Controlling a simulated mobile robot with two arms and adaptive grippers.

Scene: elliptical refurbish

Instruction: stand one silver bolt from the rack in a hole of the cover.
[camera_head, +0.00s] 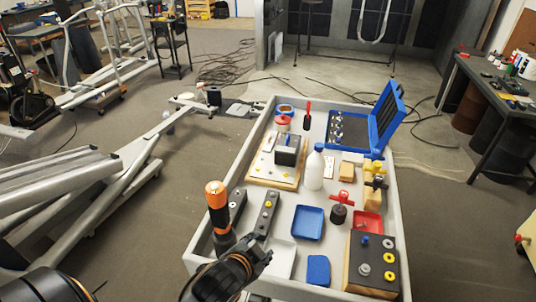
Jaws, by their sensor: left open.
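My left gripper (258,262) is dark and open at the near left of a grey tray table (397,215). It is close to the near end of a dark grey bar (262,222) with small yellow and silver pieces; whether they touch cannot be told. A row of small silver pieces (337,128) stands along the left side of the open blue case; I cannot tell if these are the rack's bolts. A light plate (265,165) on a wooden base, with a black block on it, may be the cover; its holes are too small to make out. My right gripper is not in view.
An orange and black tool (217,208) stands upright left of the bar.

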